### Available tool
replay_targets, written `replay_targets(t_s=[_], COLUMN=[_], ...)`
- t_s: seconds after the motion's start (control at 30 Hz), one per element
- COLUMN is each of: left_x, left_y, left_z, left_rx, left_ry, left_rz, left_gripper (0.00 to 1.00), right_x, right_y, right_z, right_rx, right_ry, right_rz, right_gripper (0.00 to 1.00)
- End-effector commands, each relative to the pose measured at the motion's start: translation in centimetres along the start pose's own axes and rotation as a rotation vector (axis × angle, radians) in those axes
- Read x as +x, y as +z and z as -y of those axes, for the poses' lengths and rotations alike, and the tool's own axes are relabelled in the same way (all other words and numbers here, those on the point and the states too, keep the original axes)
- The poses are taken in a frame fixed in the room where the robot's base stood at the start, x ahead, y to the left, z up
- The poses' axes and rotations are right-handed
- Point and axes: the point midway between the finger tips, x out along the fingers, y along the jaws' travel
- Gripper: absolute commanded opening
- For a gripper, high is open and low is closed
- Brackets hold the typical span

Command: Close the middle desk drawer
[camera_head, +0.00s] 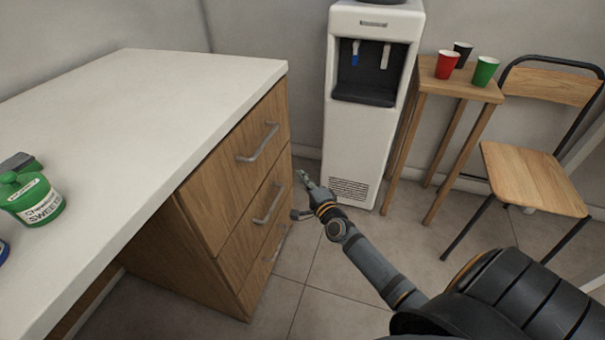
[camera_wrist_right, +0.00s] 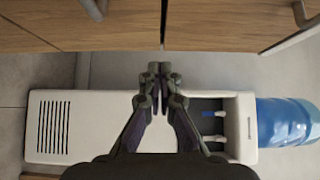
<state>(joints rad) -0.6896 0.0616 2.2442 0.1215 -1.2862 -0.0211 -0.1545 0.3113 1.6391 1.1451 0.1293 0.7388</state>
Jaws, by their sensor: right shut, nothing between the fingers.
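The desk (camera_head: 150,90) has a wooden drawer stack on its right end. The middle drawer (camera_head: 245,221) has a grey bar handle (camera_head: 267,204) and sits between the top drawer (camera_head: 222,180) and the bottom drawer (camera_head: 258,270). Its front looks about level with its neighbours; a small gap cannot be ruled out. My right gripper (camera_head: 303,180) is shut and empty, just right of the drawer fronts, apart from the middle handle. In the right wrist view my right gripper (camera_wrist_right: 159,88) points at the drawer edges, with the middle drawer (camera_wrist_right: 110,28) at upper left. My left gripper is out of view.
A white water dispenser (camera_head: 350,150) stands behind my right gripper. A small wooden table (camera_head: 465,85) with red, black and green cups and a chair (camera_head: 535,175) are at right. A green sweets jar (camera_head: 32,200) is on the desktop. Floor before the drawers is clear.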

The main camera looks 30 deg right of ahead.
Motion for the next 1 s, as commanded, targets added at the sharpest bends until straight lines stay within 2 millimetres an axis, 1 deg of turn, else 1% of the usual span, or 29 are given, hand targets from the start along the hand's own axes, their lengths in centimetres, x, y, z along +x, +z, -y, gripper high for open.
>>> replay_targets(t_s=[0.03, 0.2, 0.3, 0.4, 0.53, 0.87, 0.93, 0.97, 1.0], left_x=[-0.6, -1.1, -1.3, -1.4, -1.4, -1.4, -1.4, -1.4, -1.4], left_y=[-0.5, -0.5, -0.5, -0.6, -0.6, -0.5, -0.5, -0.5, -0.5], left_z=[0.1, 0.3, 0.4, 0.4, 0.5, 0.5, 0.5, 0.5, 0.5], left_rx=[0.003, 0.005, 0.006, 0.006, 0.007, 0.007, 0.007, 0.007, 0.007], left_ry=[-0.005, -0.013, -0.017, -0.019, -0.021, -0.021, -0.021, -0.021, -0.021], left_rz=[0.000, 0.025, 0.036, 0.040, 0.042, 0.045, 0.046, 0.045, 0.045], left_gripper=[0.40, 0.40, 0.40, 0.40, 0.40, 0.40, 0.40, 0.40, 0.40], right_x=[-1.1, -4.6, -6.4, -7.5, -8.1, -8.2, -8.4, -8.7, -9.2], right_y=[0.0, 0.0, 0.0, 0.0, 0.0, 0.2, 1.3, 2.3, 4.0], right_z=[0.3, 0.1, 0.1, 0.2, 0.1, 0.1, -0.3, -0.7, -1.5], right_rx=[-0.002, -0.003, -0.001, -0.001, 0.000, -0.005, -0.047, -0.082, -0.152], right_ry=[0.001, 0.002, 0.001, -0.002, -0.002, 0.001, 0.026, 0.049, 0.089], right_rz=[0.001, 0.002, 0.001, 0.000, 0.001, 0.005, 0.042, 0.074, 0.133], right_gripper=[0.00, 0.00, 0.00, 0.00, 0.00, 0.00, 0.00, 0.00, 0.00])
